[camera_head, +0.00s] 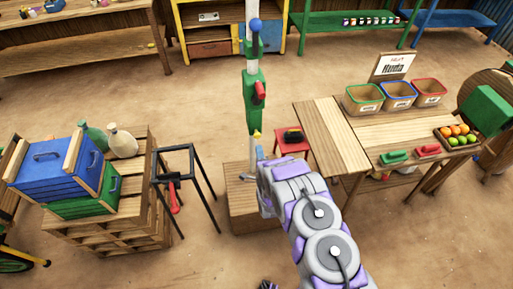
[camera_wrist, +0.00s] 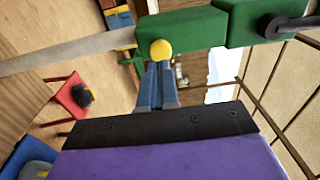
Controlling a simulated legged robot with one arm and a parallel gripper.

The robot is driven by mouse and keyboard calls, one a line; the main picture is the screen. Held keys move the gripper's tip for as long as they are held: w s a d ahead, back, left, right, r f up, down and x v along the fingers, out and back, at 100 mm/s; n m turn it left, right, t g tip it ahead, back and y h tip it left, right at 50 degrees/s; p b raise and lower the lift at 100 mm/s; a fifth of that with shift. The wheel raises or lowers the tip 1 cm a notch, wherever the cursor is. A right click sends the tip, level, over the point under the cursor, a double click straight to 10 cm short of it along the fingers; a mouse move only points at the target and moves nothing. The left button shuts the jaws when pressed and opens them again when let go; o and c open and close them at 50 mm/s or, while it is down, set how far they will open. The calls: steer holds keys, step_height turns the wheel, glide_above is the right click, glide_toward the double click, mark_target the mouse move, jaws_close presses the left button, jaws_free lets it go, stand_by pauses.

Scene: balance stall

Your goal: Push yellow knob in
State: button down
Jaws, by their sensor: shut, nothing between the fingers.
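The yellow knob (camera_wrist: 161,49) is a round ball on the edge of a green block (camera_wrist: 185,33) in the wrist view. In the head view the yellow knob (camera_head: 257,135) shows small beside the white post, just above my gripper (camera_head: 260,163). My gripper's blue-grey fingers (camera_wrist: 158,68) are shut and empty, with their tips right at the knob's lower edge in the wrist view. I cannot tell whether they touch it. The knob's far side and its stem are hidden.
The post carries a green block with a red handle (camera_head: 259,92) and a blue ball (camera_head: 256,25). A red stool (camera_head: 292,147) stands right of the post. A wooden table (camera_head: 335,140) is further right; a black frame stand (camera_head: 187,180) and pallet stack are left.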

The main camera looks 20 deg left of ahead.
steer(key=shift+d+p+v, duration=0.3)
steer(key=shift+p+v, duration=0.4)
steer(key=shift+v, duration=3.9)
steer(key=w+d+r+n+g+h, duration=0.25)
steer(key=w+d+r+h, duration=0.3)
steer(key=w+r, duration=0.4)
steer(key=s+d+r+n+g+h, duration=0.25)
steer(key=s+d+r+g, duration=0.3)
steer(key=d+r, duration=0.5)
steer(key=s+d+r+n+g+b, duration=0.1)
steer(key=s+d+r+n+g, duration=0.1)
steer(key=s+d+r, duration=0.4)
steer(key=s+d+r+n+g, duration=0.1)
steer(key=s+d+r+g, duration=0.2)
steer(key=s, duration=0.5)
steer(key=s+d+r+n+g, duration=0.2)
steer(key=s+d+r, duration=0.1)
steer(key=s, duration=1)
steer(key=s+d+r+n+g+h, duration=0.1)
steer(key=s+d+r, duration=0.3)
steer(key=s, duration=0.9)
steer(key=shift+n+g+b, duration=0.35)
steer(key=shift+n+g, duration=0.15)
steer(key=shift+g, duration=0.4)
